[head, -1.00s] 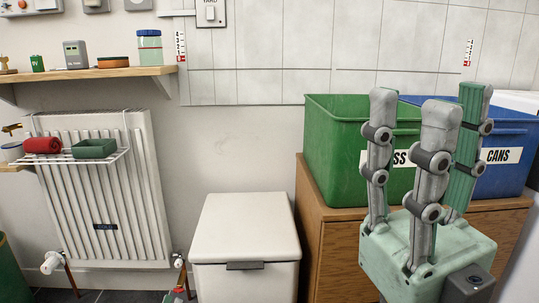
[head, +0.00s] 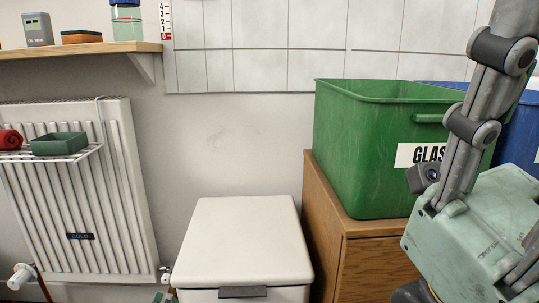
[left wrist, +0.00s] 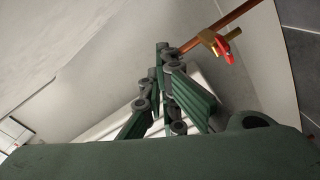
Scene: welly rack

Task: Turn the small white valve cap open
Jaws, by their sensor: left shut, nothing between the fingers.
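A small white valve cap (head: 165,279) shows low at the right foot of the white radiator (head: 75,190) in the head view. My left gripper (left wrist: 172,85) is shut and empty in the left wrist view, its green fingers with grey joints drawn together. Beyond them run a copper pipe (left wrist: 215,37) and a red-handled valve (left wrist: 225,50). I cannot make out the cap in that view. In the head view, green bits at the bottom edge below the cap may be my left fingertips.
A larger white valve (head: 22,276) sits at the radiator's left foot. A white lidded bin (head: 245,240) stands right of the radiator. A green glass crate (head: 365,150) and a blue crate (head: 527,140) stand on a wooden cabinet (head: 370,265). The wall between radiator and crates is bare.

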